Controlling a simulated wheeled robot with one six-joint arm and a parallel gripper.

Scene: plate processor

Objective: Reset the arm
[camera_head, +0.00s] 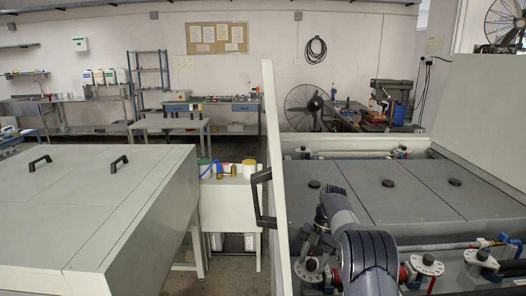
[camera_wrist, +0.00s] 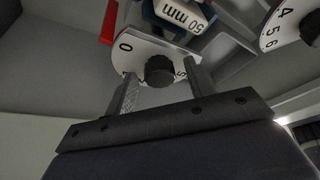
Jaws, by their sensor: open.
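My gripper (camera_wrist: 158,72) is open in the wrist view, its two fingers apart. A black knob (camera_wrist: 158,71) on a white numbered dial plate (camera_wrist: 125,50) appears between the fingertips. I cannot tell whether either finger touches it. In the head view my arm (camera_head: 345,228) reaches over the front of the machine on the right, near a valve dial (camera_head: 311,268). The gripper's fingers are hard to make out there.
A second dial (camera_wrist: 283,22) is at the wrist view's upper right. An upright panel (camera_head: 276,170) with a black handle (camera_head: 262,197) stands left of my arm. More valve dials (camera_head: 427,265) and pipes line the machine (camera_head: 400,205). A closed cabinet (camera_head: 75,215) stands left.

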